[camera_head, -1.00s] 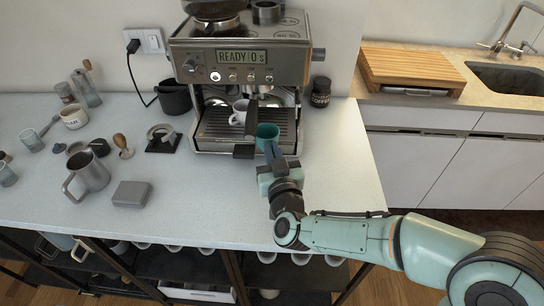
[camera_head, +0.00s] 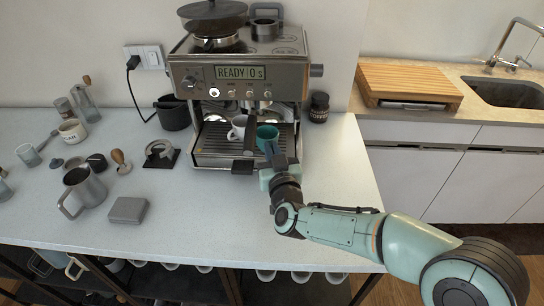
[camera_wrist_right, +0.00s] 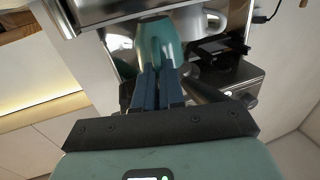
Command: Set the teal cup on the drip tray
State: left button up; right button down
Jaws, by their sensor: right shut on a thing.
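The teal cup (camera_head: 267,134) is in front of the espresso machine, over the right part of the drip tray (camera_head: 213,154). My right gripper (camera_head: 272,152) is shut on the cup from the front. In the right wrist view the gripper's dark fingers (camera_wrist_right: 157,88) close on the teal cup (camera_wrist_right: 157,42). I cannot tell whether the cup's base touches the tray. A white cup (camera_head: 237,127) stands on the tray just left of the teal cup. My left gripper is not in view.
The espresso machine (camera_head: 238,76) stands at the back, with its portafilter handle (camera_head: 249,142) jutting forward close beside the teal cup. A grey box (camera_head: 128,210), a milk pitcher (camera_head: 84,188) and a tamper (camera_head: 121,161) are on the left. The counter in front is clear.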

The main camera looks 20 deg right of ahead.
jog(key=shift+w+d, duration=0.45)
jog(key=shift+w, duration=0.45)
jog(key=shift+w+d, duration=0.4)
jog(key=shift+w, duration=0.45)
jog(key=shift+w+d, duration=0.45)
jog(key=shift+w, duration=0.45)
jog(key=shift+f+b, duration=0.35)
jog(key=shift+b, duration=0.15)
jog(key=c, duration=1.2)
grip_release()
jog(key=shift+o, duration=0.2)
jog(key=shift+s, duration=0.1)
jog(key=s+a, duration=0.2)
jog(key=s, duration=1.1)
jog(key=shift+a+r, duration=0.15)
jog(key=shift+a, duration=0.1)
